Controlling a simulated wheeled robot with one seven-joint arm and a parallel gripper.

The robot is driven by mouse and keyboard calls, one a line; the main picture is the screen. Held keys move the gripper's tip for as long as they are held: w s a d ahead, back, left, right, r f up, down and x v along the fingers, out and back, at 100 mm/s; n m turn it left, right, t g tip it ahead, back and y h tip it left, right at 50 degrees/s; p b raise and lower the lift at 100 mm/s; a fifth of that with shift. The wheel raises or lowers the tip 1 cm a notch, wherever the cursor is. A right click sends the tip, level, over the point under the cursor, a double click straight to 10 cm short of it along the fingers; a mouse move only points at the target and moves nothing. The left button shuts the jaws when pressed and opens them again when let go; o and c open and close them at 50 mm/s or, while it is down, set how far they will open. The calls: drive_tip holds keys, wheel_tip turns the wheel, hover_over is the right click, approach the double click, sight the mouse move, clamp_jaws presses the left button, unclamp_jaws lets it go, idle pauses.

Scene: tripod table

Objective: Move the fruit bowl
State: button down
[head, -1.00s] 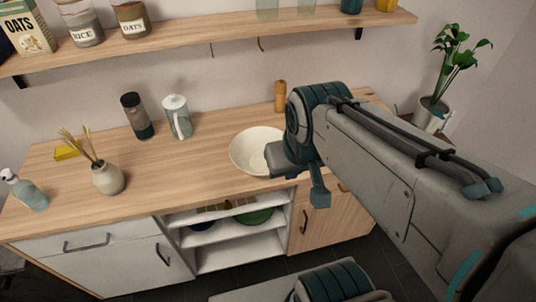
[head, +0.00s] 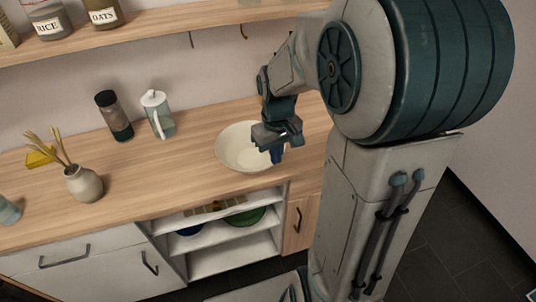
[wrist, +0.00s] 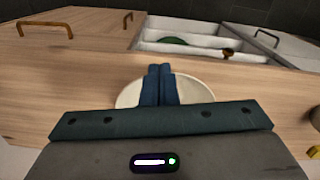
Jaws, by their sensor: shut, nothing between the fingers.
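The cream fruit bowl (head: 233,150) stands upright on the wooden countertop, near its front edge and above the open shelves. It looks empty in the part that shows. My gripper (head: 277,157) is over the right side of the bowl in the head view and hides part of its rim. In the wrist view the gripper's blue fingers (wrist: 159,72) are together with nothing between them. The bowl (wrist: 197,91) shows behind and on both sides of the fingers. I cannot tell whether the fingers touch it.
A glass pitcher (head: 157,114), a dark-topped shaker (head: 114,116) and a vase with dried stems (head: 84,184) stand left of the bowl. A wall shelf (head: 150,37) with jars runs above. The countertop (head: 170,175) between vase and bowl is clear.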

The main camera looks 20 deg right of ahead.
drive_tip(key=w+f+p, duration=0.1)
drive_tip(key=w+f, duration=0.3)
drive_tip(key=f, duration=0.5)
drive_tip(key=shift+a+p, duration=0.35)
drive_tip(key=shift+a, duration=0.05)
drive_tip(key=shift+f, duration=0.1)
